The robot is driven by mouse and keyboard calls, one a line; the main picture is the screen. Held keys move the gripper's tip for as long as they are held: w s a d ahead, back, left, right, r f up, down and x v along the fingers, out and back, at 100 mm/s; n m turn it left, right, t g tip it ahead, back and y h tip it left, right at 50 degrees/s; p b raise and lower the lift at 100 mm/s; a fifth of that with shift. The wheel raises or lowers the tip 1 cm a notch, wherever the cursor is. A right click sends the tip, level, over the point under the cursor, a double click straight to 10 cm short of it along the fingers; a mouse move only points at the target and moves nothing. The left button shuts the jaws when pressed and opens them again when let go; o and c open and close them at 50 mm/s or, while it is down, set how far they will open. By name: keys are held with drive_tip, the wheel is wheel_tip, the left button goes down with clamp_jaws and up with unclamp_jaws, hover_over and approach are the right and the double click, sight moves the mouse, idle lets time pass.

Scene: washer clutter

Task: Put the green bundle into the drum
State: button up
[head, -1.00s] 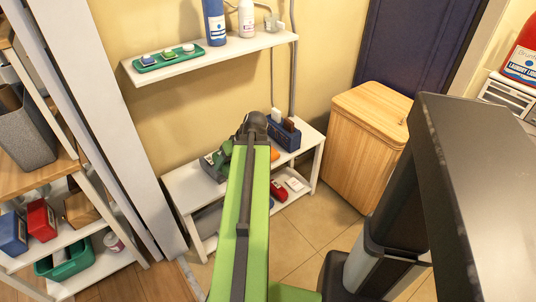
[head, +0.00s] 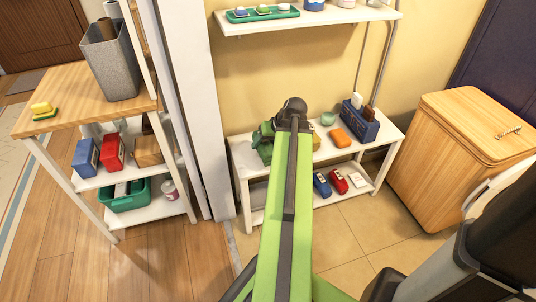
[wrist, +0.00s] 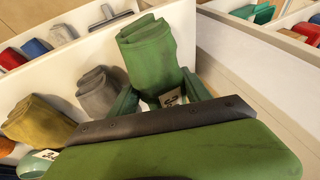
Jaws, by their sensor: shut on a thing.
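The green bundle (wrist: 148,55), a rolled dark-green cloth, stands between the jaws of my gripper (wrist: 160,97) in the wrist view. My gripper is shut on it. A white tag shows at the bundle's lower right. In the head view my gripper (head: 263,142) is over the left part of the low white bench, and the bundle there is hard to tell from the green jaws. The drum's inside is not in view. At the head view's right edge a curved white part (head: 500,190) is half hidden by my column, and I cannot tell what it is.
A grey bundle (wrist: 99,92) and a yellow bundle (wrist: 38,122) are left of my gripper. The bench also holds an orange block (head: 340,138) and a blue caddy (head: 360,122). A wooden hamper (head: 450,150) stands right; a loaded shelf unit (head: 75,128) stands left. A wall shelf (head: 320,20) hangs above.

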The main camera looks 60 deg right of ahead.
wheel_tip(320, 180, down, 4)
drive_tip(key=b, duration=0.4)
drive_tip(key=shift+f, duration=0.2)
drive_tip(key=shift+r, duration=0.25)
drive_tip(key=shift+f, duration=0.2)
drive_tip(key=o, duration=1.2)
drive_tip(key=shift+s+r+p, duration=0.1)
drive_tip(key=shift+r+p, duration=0.4)
drive_tip(key=shift+r, duration=0.05)
drive_tip(key=p+v, duration=0.9)
drive_tip(key=v, duration=0.2)
drive_tip(key=shift+s+r+p, duration=0.1)
drive_tip(key=shift+p, duration=0.25)
